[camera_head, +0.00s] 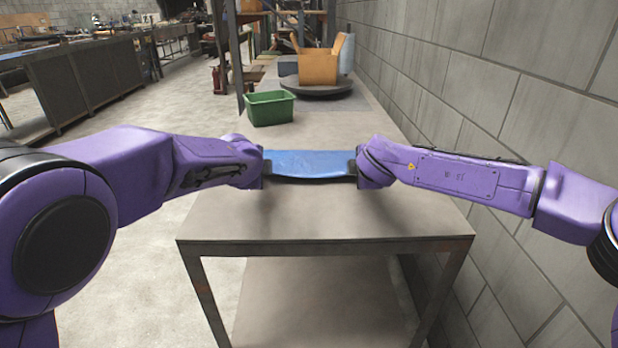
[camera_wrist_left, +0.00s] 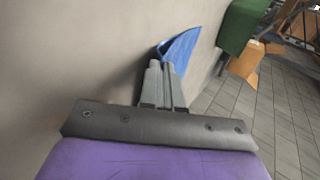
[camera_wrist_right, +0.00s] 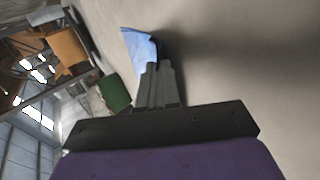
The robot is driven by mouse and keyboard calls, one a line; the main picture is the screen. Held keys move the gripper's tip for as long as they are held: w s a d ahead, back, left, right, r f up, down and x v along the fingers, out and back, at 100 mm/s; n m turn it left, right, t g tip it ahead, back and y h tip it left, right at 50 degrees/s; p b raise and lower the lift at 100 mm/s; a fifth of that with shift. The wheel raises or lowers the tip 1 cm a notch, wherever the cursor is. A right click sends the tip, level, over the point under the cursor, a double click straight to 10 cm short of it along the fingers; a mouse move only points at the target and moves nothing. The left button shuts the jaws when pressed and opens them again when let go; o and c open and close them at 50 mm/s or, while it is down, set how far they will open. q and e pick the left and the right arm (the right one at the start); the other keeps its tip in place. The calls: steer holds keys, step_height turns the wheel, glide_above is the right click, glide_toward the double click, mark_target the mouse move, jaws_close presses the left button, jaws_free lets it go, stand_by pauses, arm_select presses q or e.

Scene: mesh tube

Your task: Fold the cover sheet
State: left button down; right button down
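The blue cover sheet (camera_head: 308,164) is stretched between my two grippers above the table in the head view, sagging a little along its near edge. My left gripper (camera_head: 262,168) is at its left end. In the left wrist view the fingers (camera_wrist_left: 166,68) are together with the blue sheet (camera_wrist_left: 182,48) at their tips. My right gripper (camera_head: 358,167) is at its right end. In the right wrist view the fingers (camera_wrist_right: 156,68) are together with the sheet (camera_wrist_right: 139,45) at their tips. A shadow lies on the table below.
The table (camera_head: 330,222) is bare in front of the sheet. A green bin (camera_head: 270,108) stands behind it on the left. A cardboard box (camera_head: 318,66) sits on a dark round turntable (camera_head: 318,88) farther back. A grey block wall (camera_head: 500,110) runs along the right.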

arm_select(q)
steer(key=shift+s+f, duration=0.2)
steer(key=shift+s, duration=0.05)
arm_select(e)
steer(key=shift+s+f, duration=0.25)
steer(key=shift+s, duration=0.05)
arm_select(q)
steer(key=c, duration=1)
jaws_free()
arm_select(e)
steer(key=c, duration=1)
jaws_free()
steer(key=shift+w, duration=0.1)
arm_select(q)
steer(key=shift+a, duration=0.1)
